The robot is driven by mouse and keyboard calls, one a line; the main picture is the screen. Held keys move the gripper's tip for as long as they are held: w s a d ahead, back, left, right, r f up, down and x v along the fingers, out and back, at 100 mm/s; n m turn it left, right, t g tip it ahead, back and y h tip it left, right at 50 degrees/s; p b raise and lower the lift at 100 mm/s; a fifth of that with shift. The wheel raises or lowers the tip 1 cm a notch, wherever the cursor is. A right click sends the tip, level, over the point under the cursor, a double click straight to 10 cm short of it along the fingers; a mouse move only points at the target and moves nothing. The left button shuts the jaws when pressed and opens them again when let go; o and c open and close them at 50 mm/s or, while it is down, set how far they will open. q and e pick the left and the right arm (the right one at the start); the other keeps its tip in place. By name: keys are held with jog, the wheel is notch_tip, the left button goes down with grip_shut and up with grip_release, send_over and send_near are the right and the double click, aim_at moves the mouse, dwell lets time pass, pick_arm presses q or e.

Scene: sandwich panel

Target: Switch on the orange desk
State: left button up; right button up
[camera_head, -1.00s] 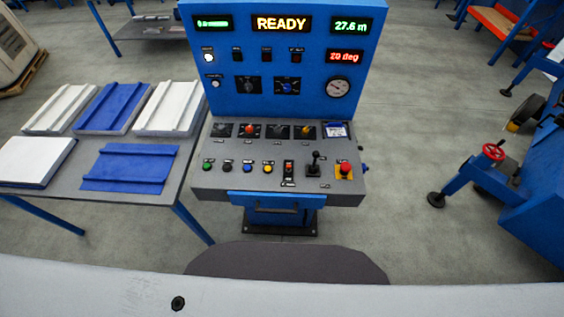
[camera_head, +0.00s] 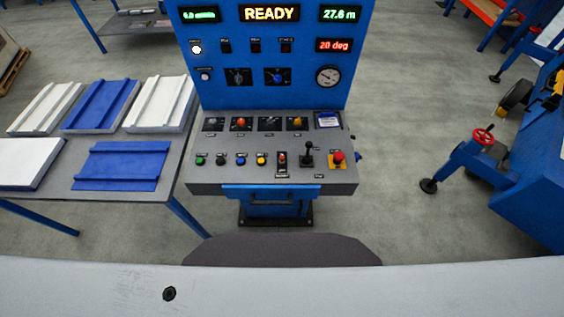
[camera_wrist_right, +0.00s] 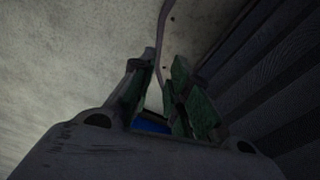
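No orange desk is in view. A control desk in the head view is blue, with a grey sloping panel (camera_head: 230,183) and a blue upright board (camera_head: 300,93). The board's display (camera_head: 270,13) reads READY. The panel carries several coloured buttons, rotary knobs, a black joystick (camera_head: 307,153) and a red mushroom button (camera_head: 338,157) on a yellow plate. My right gripper (camera_wrist_right: 165,65) shows in the right wrist view with green-padded fingers apart and nothing seen between the tips. It is away from any desk surface I can make out. My left gripper is not in view.
A grey table (camera_head: 75,202) with white and blue panels stands left of the blue desk. A blue machine (camera_head: 530,190) with a red handwheel (camera_head: 483,136) stands at the right. An orange-topped bench (camera_head: 488,12) is at the far upper right. Floor (camera_head: 410,110) between desk and machine is clear.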

jog(key=shift+w+a, duration=0.15)
jog(key=shift+w, duration=0.3)
grip_shut()
jog(key=w+a+r+n+t+b, duration=0.1)
jog(key=w+a+r+n+b, duration=0.15)
jog(key=w, duration=0.55)
jog(key=w+a+r+n+b, duration=0.1)
jog(key=w+a+r, duration=0.1)
jog(key=w+r, duration=0.35)
jog(key=w+a+r+n+t+b, duration=0.1)
jog(key=w+a+r+n+b, duration=0.1)
jog(key=w, duration=0.8)
jog(key=w+a+r+n+t+b, duration=0.1)
jog(key=w+a+r+n, duration=0.3)
jog(key=r, duration=0.5)
jog(key=w+a+r+n+t+b, duration=0.2)
jog(key=w+a+r+n, duration=0.2)
jog(key=r, duration=0.5)
jog(key=w+a+r+n+t+b, duration=0.2)
jog(key=w+a+r+n, duration=0.3)
jog(key=r+n, duration=0.3)
jog(key=shift+w+r+b, duration=0.3)
jog(key=shift+w+r, duration=0.1)
jog(key=shift+w, duration=0.35)
jog(key=w+a+r+n+t+b, duration=0.1)
jog(key=a+r+n, duration=0.5)
jog(key=n, duration=0.6)
jog(key=shift+w+a+r+t, duration=0.2)
jog(key=shift+w+a+t, duration=0.35)
jog(key=shift+t, duration=0.65)
